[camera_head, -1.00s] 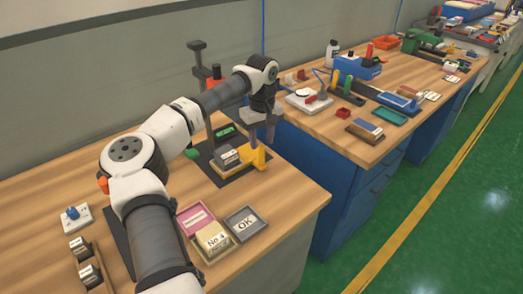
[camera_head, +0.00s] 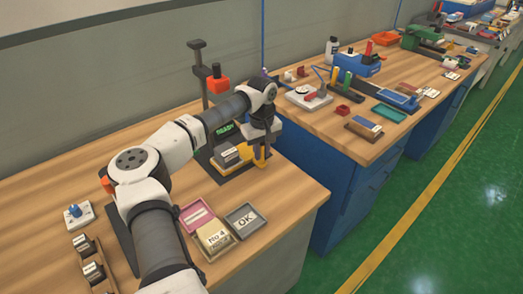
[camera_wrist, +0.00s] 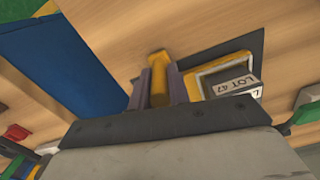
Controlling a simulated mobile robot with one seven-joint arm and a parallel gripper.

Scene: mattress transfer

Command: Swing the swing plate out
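My gripper (camera_wrist: 159,88) is low at the right side of the stamp fixture. Its two purple-grey fingers lie close against both sides of a yellow handle (camera_wrist: 158,62), with no clear gap. The handle also shows in the head view (camera_head: 262,165), partly hidden by my fingers. The yellow swing plate (camera_wrist: 222,66) shows as a frame around a grey block labelled LOT 47 (camera_wrist: 236,84). The fixture's dark base (camera_head: 238,172) lies flat on the wooden table, beneath a post with an orange head (camera_head: 217,84). A small display there reads READY (camera_head: 224,130).
A pink tray (camera_head: 184,226), a tray with a No 4 block (camera_head: 214,238) and a grey OK tray (camera_head: 240,221) lie in front. A second bench (camera_head: 330,125) with tools stands right, across a narrow gap. The table's right front is clear.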

